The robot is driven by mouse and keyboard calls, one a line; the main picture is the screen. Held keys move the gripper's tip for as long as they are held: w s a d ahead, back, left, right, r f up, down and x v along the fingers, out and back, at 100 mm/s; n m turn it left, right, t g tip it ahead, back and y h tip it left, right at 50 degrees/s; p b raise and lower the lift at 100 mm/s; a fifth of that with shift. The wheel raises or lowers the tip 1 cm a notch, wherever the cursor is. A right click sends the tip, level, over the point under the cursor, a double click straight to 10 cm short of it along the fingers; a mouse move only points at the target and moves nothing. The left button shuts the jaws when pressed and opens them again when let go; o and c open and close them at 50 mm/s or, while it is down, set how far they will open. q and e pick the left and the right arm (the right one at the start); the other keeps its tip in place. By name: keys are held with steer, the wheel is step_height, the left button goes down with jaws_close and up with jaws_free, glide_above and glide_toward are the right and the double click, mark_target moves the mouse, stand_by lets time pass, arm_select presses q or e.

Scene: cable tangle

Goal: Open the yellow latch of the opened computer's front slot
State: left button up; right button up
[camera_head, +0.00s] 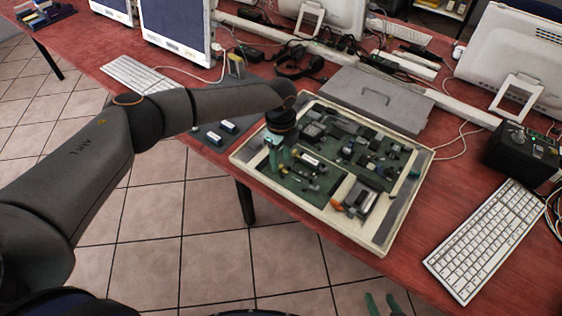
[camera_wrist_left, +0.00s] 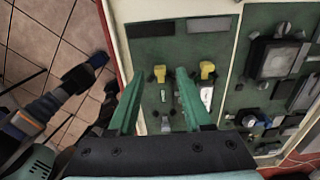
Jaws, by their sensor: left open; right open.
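The opened computer (camera_head: 385,238) lies flat on the red table, its green board and parts showing. In the left wrist view, two yellow latches, a left one (camera_wrist_left: 160,73) and a right one (camera_wrist_left: 207,70), stand on the green board near dark rectangles. My left gripper (camera_head: 275,152) is over the left part of the computer; its green fingers (camera_wrist_left: 159,76) are open and empty. In the wrist view the left latch appears between the fingertips and the right latch just right of the right fingertip. Contact cannot be told. My right gripper (camera_head: 381,304) is open at the bottom edge, away from the computer.
A grey panel (camera_head: 377,98) lies behind the computer. A dark mat (camera_head: 208,139) with small modules (camera_head: 221,130) lies left of it. A white keyboard (camera_head: 487,240) and a black box (camera_head: 520,152) are to the right. Monitors and cables fill the back.

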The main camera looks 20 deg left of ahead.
arm_select(q)
steer(key=shift+f, duration=0.9)
steer(key=shift+c, duration=0.2)
jaws_close()
